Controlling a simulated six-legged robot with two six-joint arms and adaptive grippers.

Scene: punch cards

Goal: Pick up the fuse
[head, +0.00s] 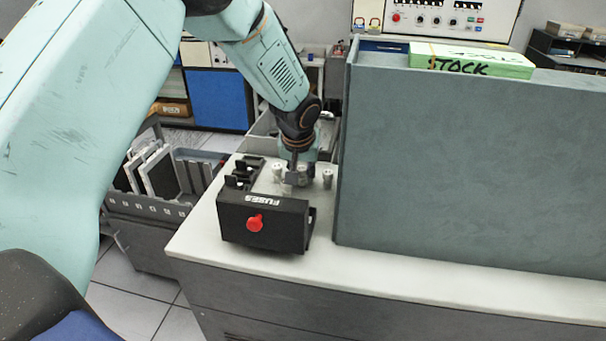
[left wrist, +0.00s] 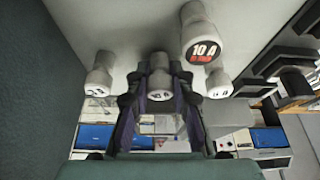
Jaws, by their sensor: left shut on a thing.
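Several pale grey fuses stand on the white counter behind the black box marked FUSES (head: 235,222). One fuse (head: 277,172) is left of my left gripper (head: 297,178) and another fuse (head: 327,178) is right of it. My left gripper points down at the middle of the group. In the left wrist view its two fingers are shut around the sides of the middle fuse (left wrist: 160,82). A fuse labelled 10 A (left wrist: 204,45) is up and right of it, with other fuses at both sides. I cannot tell whether the held fuse still touches the counter. My right gripper is out of view.
The black box has a red knob (head: 255,223) and black holders at its back. A grey crate of panels (head: 150,205) is left of the counter (head: 390,280).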

